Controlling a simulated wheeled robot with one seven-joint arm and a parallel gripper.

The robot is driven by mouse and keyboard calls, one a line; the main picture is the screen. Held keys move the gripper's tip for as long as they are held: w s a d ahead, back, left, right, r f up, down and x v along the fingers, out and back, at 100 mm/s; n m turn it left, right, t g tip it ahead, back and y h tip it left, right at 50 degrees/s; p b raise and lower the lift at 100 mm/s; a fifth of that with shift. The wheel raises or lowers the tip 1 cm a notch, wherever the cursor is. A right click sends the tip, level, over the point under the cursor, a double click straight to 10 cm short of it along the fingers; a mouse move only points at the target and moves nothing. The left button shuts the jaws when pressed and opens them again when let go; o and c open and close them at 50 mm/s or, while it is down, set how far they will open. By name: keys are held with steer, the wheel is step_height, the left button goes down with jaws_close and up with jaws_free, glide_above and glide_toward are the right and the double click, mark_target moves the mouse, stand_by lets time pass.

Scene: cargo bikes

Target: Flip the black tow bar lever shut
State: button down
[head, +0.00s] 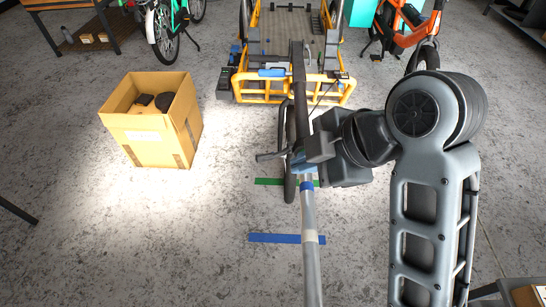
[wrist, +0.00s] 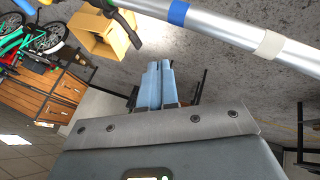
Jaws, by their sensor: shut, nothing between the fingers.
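The silver tow bar (head: 312,250) runs from the bottom of the head view up toward the yellow-framed cargo bike. It carries a blue band and a pale band, and also crosses the top right of the wrist view (wrist: 225,30). A black lever (head: 268,156) juts out left of the bar's upper end. What looks like the same lever shows at the top of the wrist view (wrist: 127,24). My gripper (head: 300,164) is beside the bar's upper end, close to the lever; contact cannot be told. Its light-blue fingers (wrist: 155,84) are shut and empty.
The yellow-framed cargo bike (head: 292,88) stands beyond the bar. An open cardboard box (head: 140,148) with dark items is on the floor at left. Green and orange bikes stand at the back. Blue floor tape (head: 275,238) lies beside the bar.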

mark_target(271, 159)
steer(key=w+a+f, duration=0.5)
steer(key=w+f, duration=0.1)
steer(key=f, duration=0.1)
steer(key=shift+w+f, duration=0.2)
steer(key=shift+a+p, duration=0.25)
steer(key=shift+p, duration=0.1)
